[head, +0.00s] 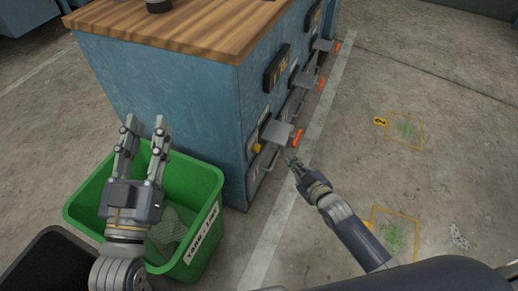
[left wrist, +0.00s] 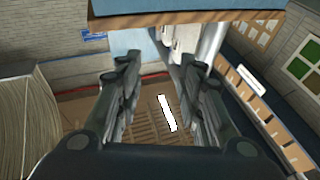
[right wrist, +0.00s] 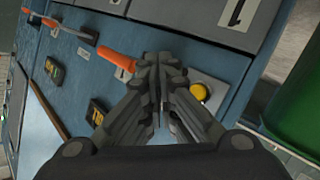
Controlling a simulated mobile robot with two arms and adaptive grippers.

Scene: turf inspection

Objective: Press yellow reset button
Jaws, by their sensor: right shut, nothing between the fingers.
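The yellow button (head: 257,147) sits on a light plate on the front of the blue cabinet (head: 160,90), below its wooden top. It also shows in the right wrist view, where the yellow button (right wrist: 200,92) is just right of my right gripper (right wrist: 160,58). In the head view my right gripper (head: 291,160) is shut and empty, in front of the cabinet and a little right of the button. It appears apart from the button. My left gripper (head: 147,122) is open and empty above the green bin; its open fingers show in the left wrist view (left wrist: 165,70).
The green bin (head: 208,192) stands at the cabinet's near end with pale material inside. Grey levers with orange ends (head: 297,138) stick out from the cabinet front. Yellow-framed turf patches (head: 405,130) lie on the floor at right. A black container (head: 45,262) is at lower left.

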